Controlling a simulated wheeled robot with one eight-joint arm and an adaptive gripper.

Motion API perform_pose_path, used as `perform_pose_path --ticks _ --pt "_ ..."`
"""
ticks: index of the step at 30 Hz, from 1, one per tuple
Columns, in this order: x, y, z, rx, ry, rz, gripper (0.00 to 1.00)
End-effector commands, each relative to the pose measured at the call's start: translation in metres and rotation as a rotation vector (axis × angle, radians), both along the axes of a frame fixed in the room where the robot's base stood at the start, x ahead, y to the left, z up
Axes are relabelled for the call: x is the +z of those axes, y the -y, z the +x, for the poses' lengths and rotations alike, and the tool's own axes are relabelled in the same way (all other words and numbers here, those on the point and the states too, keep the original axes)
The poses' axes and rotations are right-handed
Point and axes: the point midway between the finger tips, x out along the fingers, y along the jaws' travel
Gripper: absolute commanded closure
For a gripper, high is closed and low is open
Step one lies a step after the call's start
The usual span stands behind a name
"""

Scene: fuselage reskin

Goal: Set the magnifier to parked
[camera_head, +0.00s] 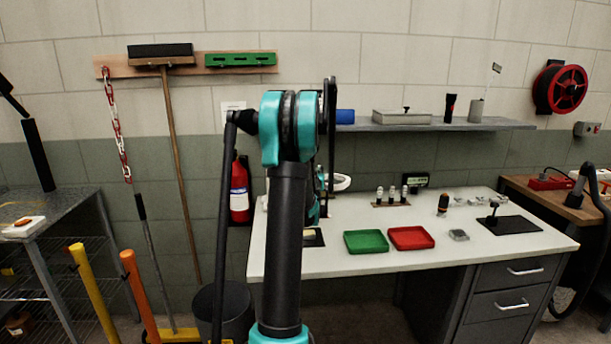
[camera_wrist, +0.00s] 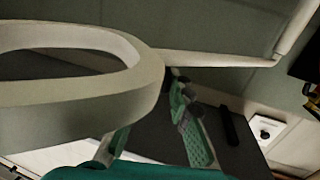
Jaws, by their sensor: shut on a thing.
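The magnifier (camera_head: 340,182) shows as a white ring head just right of my arm, above the back left of the white workbench. Its large pale ring (camera_wrist: 140,95) fills the left of the wrist view, with a thin arm running right from it to a bend at the upper right. My gripper (camera_wrist: 150,112) is shut on the magnifier at the right end of the ring; one finger is partly covered by the rim. In the head view my arm hides most of the gripper and the magnifier's support.
On the workbench (camera_head: 300,262) are a green tray (camera_head: 366,242), a red tray (camera_head: 411,238) and small items. A shelf (camera_head: 430,126) hangs above. A fire extinguisher (camera_head: 239,192), a bin (camera_head: 232,312) and yellow and orange posts stand left.

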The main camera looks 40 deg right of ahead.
Motion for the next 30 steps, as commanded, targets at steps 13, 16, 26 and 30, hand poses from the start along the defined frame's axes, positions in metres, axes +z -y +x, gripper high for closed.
perform_pose_path --ticks 13,16,26,30 --pt "-0.001 0.090 0.045 0.369 0.000 0.000 1.00" --pt "0.000 0.102 0.056 0.433 0.000 0.000 1.00" --pt "-0.001 0.125 0.084 0.576 -0.001 -0.001 1.00" --pt "-0.001 0.129 0.089 0.604 -0.001 -0.001 1.00"
